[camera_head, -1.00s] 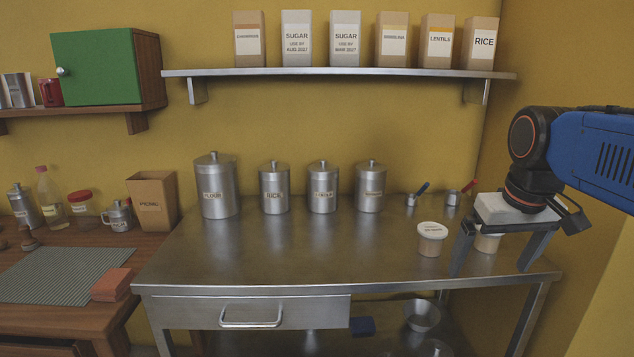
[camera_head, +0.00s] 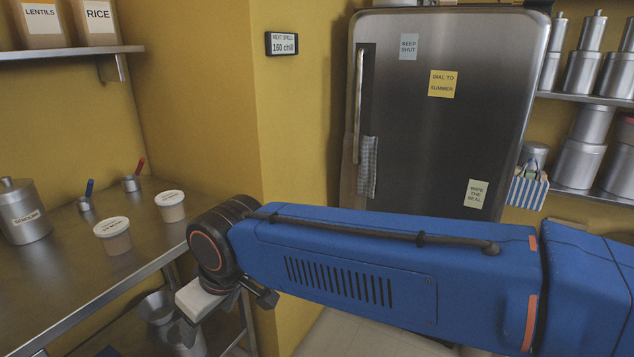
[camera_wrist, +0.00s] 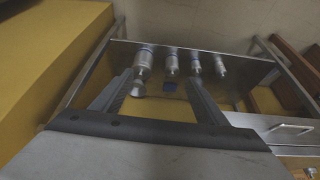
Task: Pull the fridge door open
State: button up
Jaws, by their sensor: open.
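The fridge stands in the head view with its steel door (camera_head: 450,140) shut. A long vertical handle (camera_head: 357,95) runs down the door's left side. A checked cloth (camera_head: 367,165) hangs at the handle's lower part. Three notes are on the door front. My gripper, in the wrist view (camera_wrist: 158,75), is open, with nothing between its two spread fingers. In the head view its pale body is low on the left, by the steel table, well apart from the fridge; its fingers are mostly hidden there.
The steel table (camera_head: 90,275) at left bears two white-lidded tubs (camera_head: 113,236), small cups and a canister (camera_head: 24,212). A yellow wall corner (camera_head: 280,170) stands between table and fridge. Shelves with steel canisters (camera_head: 581,140) are right of the fridge. Some floor shows below.

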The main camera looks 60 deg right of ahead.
aim_at(440, 101)
jog(key=z, duration=2.3)
jog(key=i+l, duration=0.2)
jog(key=i+u, duration=0.05)
jog(key=i, duration=0.05)
